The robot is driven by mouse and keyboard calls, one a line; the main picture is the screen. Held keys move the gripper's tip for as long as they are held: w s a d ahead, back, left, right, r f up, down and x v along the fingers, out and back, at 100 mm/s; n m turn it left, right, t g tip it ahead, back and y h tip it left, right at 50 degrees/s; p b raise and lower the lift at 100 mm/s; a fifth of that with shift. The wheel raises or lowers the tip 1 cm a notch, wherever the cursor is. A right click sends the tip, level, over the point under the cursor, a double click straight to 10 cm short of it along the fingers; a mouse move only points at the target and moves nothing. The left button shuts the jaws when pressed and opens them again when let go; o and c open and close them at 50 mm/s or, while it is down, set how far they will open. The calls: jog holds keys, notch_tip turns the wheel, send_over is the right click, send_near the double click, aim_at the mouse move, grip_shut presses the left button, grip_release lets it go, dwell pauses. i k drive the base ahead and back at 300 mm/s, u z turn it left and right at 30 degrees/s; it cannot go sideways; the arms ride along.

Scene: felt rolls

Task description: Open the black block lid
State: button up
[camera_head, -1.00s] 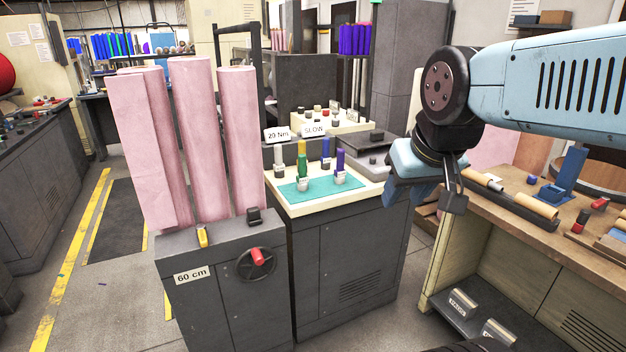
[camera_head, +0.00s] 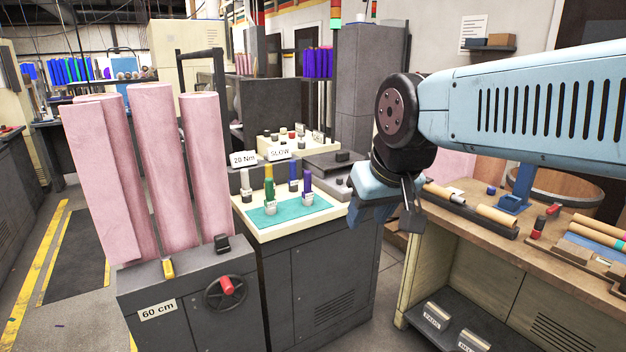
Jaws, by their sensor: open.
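A dark grey box (camera_head: 318,180) stands at the back right of the cream-topped cabinet. Its flat lid (camera_head: 328,163) lies closed and carries a small black block (camera_head: 343,156) on top. My gripper (camera_head: 386,215) is open and empty, pointing down in the air at the right of the box in the picture. Its blue finger comes close to the box's right edge in the picture, but I cannot tell how far apart they are in depth. The right end of the box is partly hidden behind my gripper.
A teal mat (camera_head: 262,221) with several coloured spools lies on the cabinet top (camera_head: 245,231). Pink felt rolls (camera_head: 165,165) stand on the left cabinet, which has a handwheel (camera_head: 224,295). A wooden workbench (camera_head: 470,237) with rolls stands at right. Floor shows between cabinet and bench.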

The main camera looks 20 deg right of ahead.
aim_at(330, 160)
jog(key=z, duration=1.55)
jog(key=i, duration=1.2)
jog(key=u, duration=1.5)
jog(key=i, duration=0.25)
